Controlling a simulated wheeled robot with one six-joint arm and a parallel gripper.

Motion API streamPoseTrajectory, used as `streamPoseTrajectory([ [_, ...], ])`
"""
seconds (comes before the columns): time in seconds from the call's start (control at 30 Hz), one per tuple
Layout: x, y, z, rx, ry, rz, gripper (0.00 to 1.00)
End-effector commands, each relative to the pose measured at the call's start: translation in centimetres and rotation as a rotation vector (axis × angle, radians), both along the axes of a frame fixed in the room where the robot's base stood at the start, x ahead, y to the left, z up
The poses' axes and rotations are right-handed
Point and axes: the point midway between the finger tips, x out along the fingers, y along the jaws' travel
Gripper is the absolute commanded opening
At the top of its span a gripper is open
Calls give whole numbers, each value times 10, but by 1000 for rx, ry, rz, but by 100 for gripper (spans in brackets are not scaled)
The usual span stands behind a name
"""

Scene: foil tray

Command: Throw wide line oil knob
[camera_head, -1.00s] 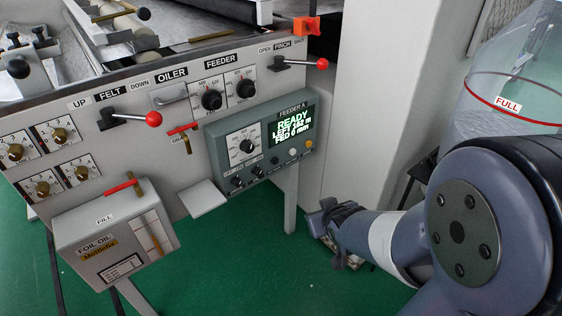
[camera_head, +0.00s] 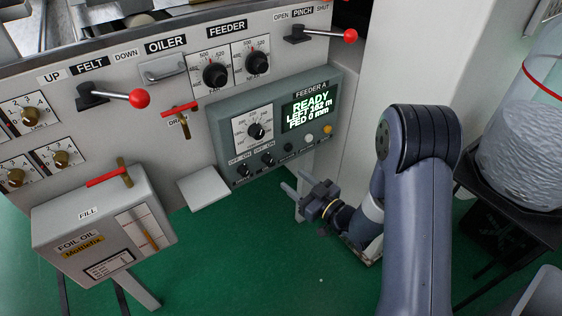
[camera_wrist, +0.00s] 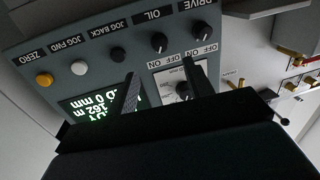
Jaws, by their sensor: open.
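The grey FEEDER A box (camera_head: 222,122) carries two small black knobs with OFF and ON marks. The wrist view, upside down, labels them OIL (camera_wrist: 159,43) and DRIVE (camera_wrist: 198,53). In the head view the oil knob (camera_head: 268,160) is the right one and the drive knob (camera_head: 243,171) the left; their exact settings are too small to read. My gripper (camera_head: 296,183) is open and empty, below and right of the box, apart from it. In the wrist view its fingers (camera_wrist: 159,67) point toward the knob row and partly cover the display and dial.
The box's display (camera_head: 308,112) reads READY. A shelf (camera_head: 204,188) juts out left of the box. A foil oil tank (camera_head: 50,226) and a red-handled valve (camera_head: 180,109) stand further left. A clear drum (camera_head: 520,140) stands right. Green floor lies open below.

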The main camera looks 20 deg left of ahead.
Motion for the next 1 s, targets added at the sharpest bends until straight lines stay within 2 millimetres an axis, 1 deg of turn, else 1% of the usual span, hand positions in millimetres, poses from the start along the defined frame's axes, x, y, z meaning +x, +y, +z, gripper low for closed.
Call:
streamPoseTrajectory([
  [0.3,31,49,0,-1,-3,0,49],
  [0.5,47,74,0,-2,-1,-1,49],
  [0.7,54,83,0,-1,0,-4,49],
  [0.93,54,83,0,-1,1,-5,49],
  [0.97,54,83,0,-1,1,-5,48],
  [1.0,54,83,0,-2,0,-5,45],
])
